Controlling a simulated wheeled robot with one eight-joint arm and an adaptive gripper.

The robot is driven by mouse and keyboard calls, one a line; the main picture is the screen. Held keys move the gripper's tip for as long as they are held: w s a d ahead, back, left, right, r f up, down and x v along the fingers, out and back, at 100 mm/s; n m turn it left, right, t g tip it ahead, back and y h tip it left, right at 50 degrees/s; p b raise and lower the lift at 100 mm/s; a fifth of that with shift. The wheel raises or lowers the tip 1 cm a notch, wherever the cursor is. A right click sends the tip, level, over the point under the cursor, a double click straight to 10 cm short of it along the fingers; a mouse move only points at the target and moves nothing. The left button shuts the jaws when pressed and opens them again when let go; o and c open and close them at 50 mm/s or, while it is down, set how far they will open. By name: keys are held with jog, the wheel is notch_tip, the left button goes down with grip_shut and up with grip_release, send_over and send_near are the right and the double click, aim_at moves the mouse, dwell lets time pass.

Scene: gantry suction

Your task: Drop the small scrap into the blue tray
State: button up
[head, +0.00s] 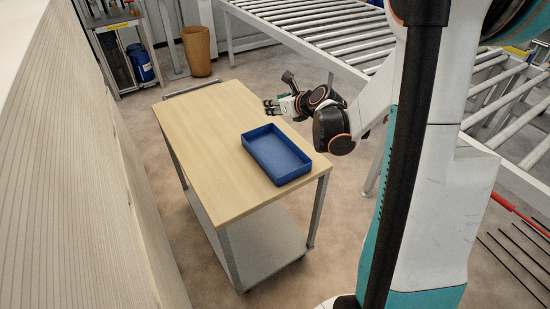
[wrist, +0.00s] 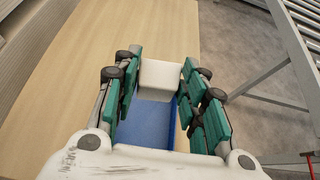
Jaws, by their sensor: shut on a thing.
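The small scrap (wrist: 160,80) is a pale, block-shaped piece between the green finger pads of my gripper (wrist: 160,88) in the wrist view. My gripper is shut on it. In the head view my gripper (head: 270,107) is above the wooden cart top, just beyond the far end of the blue tray, and the scrap cannot be made out there. The blue tray (head: 288,176) lies on the cart, open and empty as far as I can see. In the wrist view the blue tray (wrist: 143,133) shows below the scrap, partly hidden by my gripper.
The wooden cart top (head: 205,155) is clear to the left of the tray. Roller conveyors (head: 340,35) stand behind and to the right. A pale ribbed wall (head: 60,200) runs along the left. A brown bin (head: 197,52) stands at the back.

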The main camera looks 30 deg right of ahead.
jog(key=shift+d+f+b, duration=0.35)
jog(key=shift+d+f, duration=0.15)
jog(key=shift+d, duration=0.35)
notch_tip(320, 180, down, 13)
jog(key=b, duration=0.5)
jog(key=shift+f, duration=0.2)
jog(key=shift+f+b, duration=1.3)
jog(key=shift+f, duration=1.4)
jog(key=shift+r, duration=0.1)
jog(key=o, duration=1.1)
jog(key=shift+c, duration=0.2)
jog(key=shift+s+r, duration=0.2)
jog(key=shift+s, duration=0.1)
jog(key=p+v, duration=0.1)
jog(key=v, duration=1)
jog(key=shift+s+p, duration=0.2)
jog(key=shift+p, duration=0.15)
